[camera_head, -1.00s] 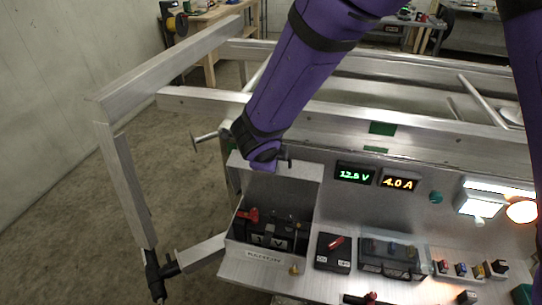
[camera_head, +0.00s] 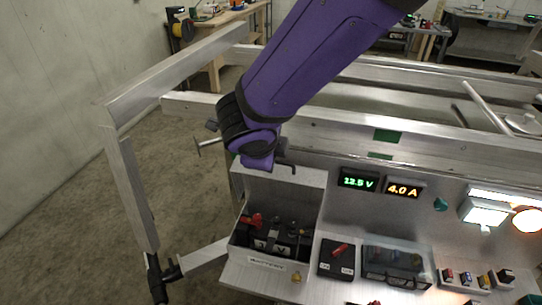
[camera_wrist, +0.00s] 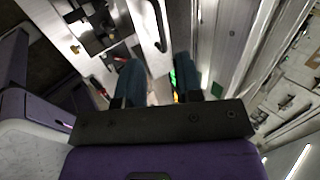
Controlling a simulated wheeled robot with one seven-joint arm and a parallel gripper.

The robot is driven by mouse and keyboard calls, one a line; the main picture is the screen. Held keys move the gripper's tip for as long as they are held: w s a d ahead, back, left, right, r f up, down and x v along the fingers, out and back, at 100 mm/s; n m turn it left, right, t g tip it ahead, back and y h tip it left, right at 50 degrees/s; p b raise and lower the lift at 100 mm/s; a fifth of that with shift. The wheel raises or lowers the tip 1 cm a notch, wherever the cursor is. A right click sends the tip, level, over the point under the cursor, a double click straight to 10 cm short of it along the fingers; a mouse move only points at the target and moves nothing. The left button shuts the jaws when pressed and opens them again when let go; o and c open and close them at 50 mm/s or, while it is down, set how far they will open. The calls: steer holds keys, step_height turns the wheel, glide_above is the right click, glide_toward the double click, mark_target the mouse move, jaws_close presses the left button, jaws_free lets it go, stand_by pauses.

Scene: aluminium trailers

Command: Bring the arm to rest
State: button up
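My purple arm (camera_head: 310,65) reaches from the top of the head view down to its wrist, above and behind the open battery box (camera_head: 277,190). In the wrist view, my gripper (camera_wrist: 158,75) shows two dark teal fingers standing apart with nothing held between them. The fingers are not clearly visible in the head view. The battery box has its lid raised and holds dark blocks with a red clamp (camera_head: 251,221).
The panel carries a green voltage display (camera_head: 358,181), an amber current display (camera_head: 403,189), a black switch with a red handle (camera_head: 338,258) and a clear-covered box (camera_head: 396,264). Trailer rails (camera_head: 180,75) lie behind and left. Open floor (camera_head: 60,240) is at left.

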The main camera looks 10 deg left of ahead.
steer(key=shift+s+r, duration=0.25)
steer(key=shift+r, duration=0.1)
steer(key=d+r+m+g+h, duration=0.1)
steer(key=d+r+m, duration=0.5)
steer(key=d+m, duration=0.65)
steer(key=d+r+m+g+h, duration=0.1)
steer(key=d+r+m, duration=0.6)
steer(key=d+m, duration=0.55)
steer(key=s+d+r+m+y, duration=0.1)
steer(key=s+d+m, duration=0.6)
steer(key=m, duration=0.7)
steer(key=s+d+r+m+y, duration=0.1)
steer(key=s+d+r+m, duration=0.2)
steer(key=s+d+m, duration=0.4)
steer(key=d+m, duration=0.1)
steer(key=m, duration=0.6)
steer(key=shift+s+d+y, duration=0.15)
steer(key=shift+s+y, duration=0.15)
